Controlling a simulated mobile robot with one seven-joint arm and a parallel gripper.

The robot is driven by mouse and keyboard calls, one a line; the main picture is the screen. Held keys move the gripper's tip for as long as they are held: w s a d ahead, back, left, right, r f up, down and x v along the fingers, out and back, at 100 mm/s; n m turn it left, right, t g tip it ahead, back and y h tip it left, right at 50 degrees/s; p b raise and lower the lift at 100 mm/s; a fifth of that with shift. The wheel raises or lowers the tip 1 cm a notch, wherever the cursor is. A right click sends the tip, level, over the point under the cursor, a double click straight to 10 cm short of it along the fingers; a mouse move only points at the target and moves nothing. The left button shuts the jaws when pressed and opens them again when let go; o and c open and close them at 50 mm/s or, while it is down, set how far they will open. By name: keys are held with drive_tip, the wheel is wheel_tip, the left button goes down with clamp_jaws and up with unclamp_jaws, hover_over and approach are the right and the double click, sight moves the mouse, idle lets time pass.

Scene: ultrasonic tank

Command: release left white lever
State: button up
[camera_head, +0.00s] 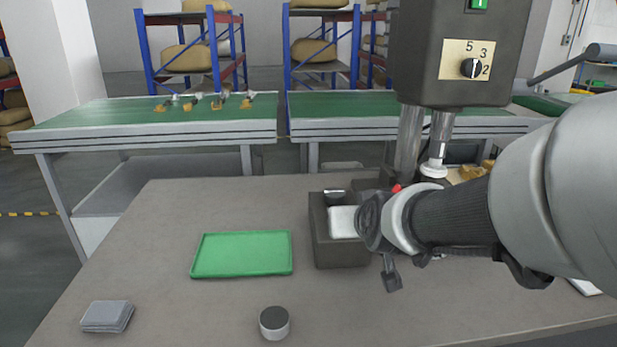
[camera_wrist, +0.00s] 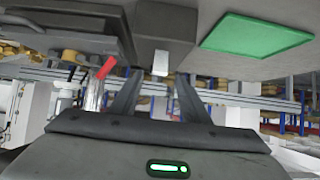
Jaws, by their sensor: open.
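A dark grey box-shaped tank (camera_head: 340,253) stands on the table, with a pale white piece (camera_head: 342,222) in its top opening. In the wrist view a small white lever-like tab (camera_wrist: 160,63) sticks out from the dark housing, in line with the gap between my fingers. I cannot tell whether it is the left white lever. My gripper (camera_wrist: 157,88) is open, its two dark fingers apart with nothing held between them. In the head view one finger of my gripper (camera_head: 391,274) shows just right of the tank; my wrist hides the rest.
A green tray (camera_head: 242,254) lies left of the tank. A round grey-topped container (camera_head: 274,323) and a stack of grey squares (camera_head: 107,316) are nearer the front. A dark machine head with a dial (camera_head: 472,68) stands behind my arm. A red part (camera_wrist: 106,67) is close to one finger.

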drive_tip(key=v, duration=0.9)
drive_tip(key=s+f+g, duration=0.3)
drive_tip(key=s+g, duration=0.3)
drive_tip(key=s, duration=0.8)
wheel_tip(320, 180, up, 23)
drive_tip(key=p, duration=2.3)
drive_tip(key=shift+w+d+r+p, duration=0.2)
drive_tip(key=shift+w+d+p, duration=0.05)
drive_tip(key=shift+p, duration=0.05)
